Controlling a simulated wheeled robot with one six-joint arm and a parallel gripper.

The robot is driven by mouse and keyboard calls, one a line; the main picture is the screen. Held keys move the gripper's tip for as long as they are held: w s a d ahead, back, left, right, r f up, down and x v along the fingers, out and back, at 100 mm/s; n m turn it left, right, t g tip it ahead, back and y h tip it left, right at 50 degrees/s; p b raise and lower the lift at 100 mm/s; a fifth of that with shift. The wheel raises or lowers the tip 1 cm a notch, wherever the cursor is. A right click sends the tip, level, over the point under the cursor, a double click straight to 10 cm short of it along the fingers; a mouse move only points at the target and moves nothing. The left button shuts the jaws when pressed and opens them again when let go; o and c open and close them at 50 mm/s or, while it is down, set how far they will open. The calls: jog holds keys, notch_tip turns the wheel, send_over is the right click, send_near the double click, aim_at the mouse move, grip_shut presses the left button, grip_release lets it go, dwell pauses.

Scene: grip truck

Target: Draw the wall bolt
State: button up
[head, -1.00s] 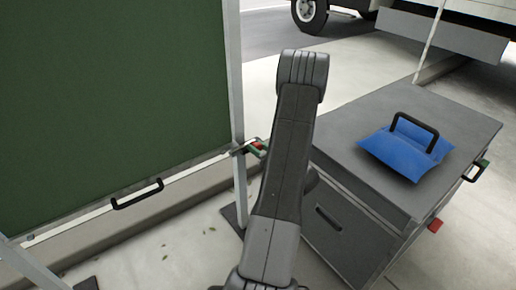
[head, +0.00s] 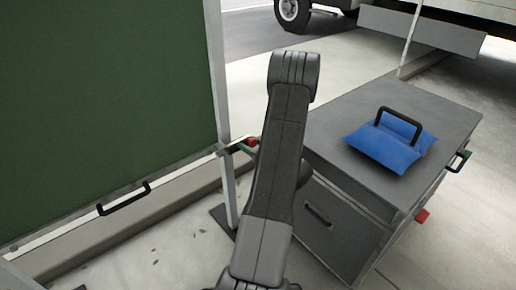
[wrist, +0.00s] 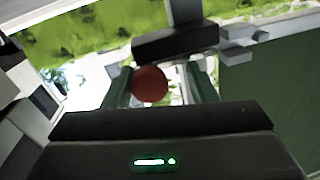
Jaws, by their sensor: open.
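The wall bolt's round red knob (wrist: 149,84) shows near the middle of the wrist view. A dark block (wrist: 175,43) lies beyond it. My gripper (wrist: 160,74) is open, with a dark green finger on either side of the knob; I see no contact. In the head view the small red knob (head: 252,141) shows at the white post beside the green panel, close to the left edge of my arm. A green part beside it may be a bracket or a finger. My arm hides most of the gripper there.
The green panel (head: 110,100) has a black handle (head: 124,199) low down. A grey cabinet (head: 335,135) stands right of my arm, with a blue bag (head: 390,146) on top. A truck wheel (head: 292,10) shows at the back.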

jog(key=p+v, duration=0.2)
jog(key=v, duration=1.1)
jog(key=shift+s+d, duration=0.25)
jog(key=shift+d, duration=0.1)
jog(key=shift+s, duration=0.1)
